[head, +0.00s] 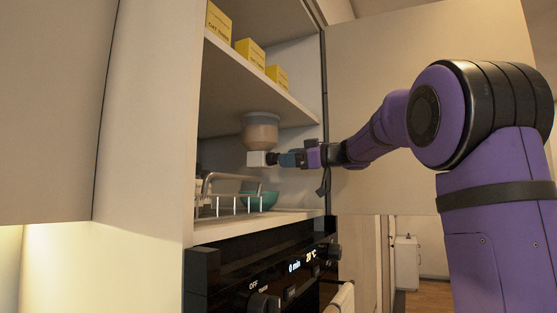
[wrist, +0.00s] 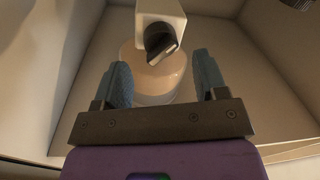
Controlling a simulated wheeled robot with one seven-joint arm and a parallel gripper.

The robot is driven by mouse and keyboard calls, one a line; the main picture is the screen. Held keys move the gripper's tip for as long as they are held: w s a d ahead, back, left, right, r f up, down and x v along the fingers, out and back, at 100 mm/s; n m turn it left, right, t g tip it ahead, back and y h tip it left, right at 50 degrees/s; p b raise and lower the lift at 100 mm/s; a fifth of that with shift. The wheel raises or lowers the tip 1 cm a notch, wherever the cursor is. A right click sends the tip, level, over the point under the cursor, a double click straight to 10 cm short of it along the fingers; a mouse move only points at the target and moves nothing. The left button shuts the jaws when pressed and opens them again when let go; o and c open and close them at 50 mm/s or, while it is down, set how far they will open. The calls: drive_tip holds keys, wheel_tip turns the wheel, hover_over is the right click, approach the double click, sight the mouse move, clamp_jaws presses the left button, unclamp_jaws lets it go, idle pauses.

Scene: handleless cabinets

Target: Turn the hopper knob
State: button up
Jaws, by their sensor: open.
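The hopper (head: 261,131) hangs under the middle shelf inside the open cabinet, with a grey upper part and a tan lower part. Its white outlet block (head: 257,159) sits at the bottom. In the wrist view the white block (wrist: 161,13) carries the dark hopper knob (wrist: 160,42), which has a light stripe and sits tilted. My gripper (head: 284,159) reaches in from the right, close to the block. In the wrist view its two blue-grey fingers (wrist: 162,80) are spread apart, with the knob ahead of and between them; nothing is visibly held. In the head view the knob is hard to make out.
A teal bowl (head: 262,200) and a white wire rack (head: 222,202) stand on the cabinet floor below the hopper. Yellow boxes (head: 250,52) stand on the shelf (head: 258,85) above. A black oven panel (head: 265,270) is below. An open door (head: 420,100) is behind my arm.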

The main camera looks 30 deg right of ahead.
sight(274, 159)
drive_tip(key=shift+x, duration=1.9)
drive_tip(key=shift+c, duration=0.2)
drive_tip(key=c, duration=0.8)
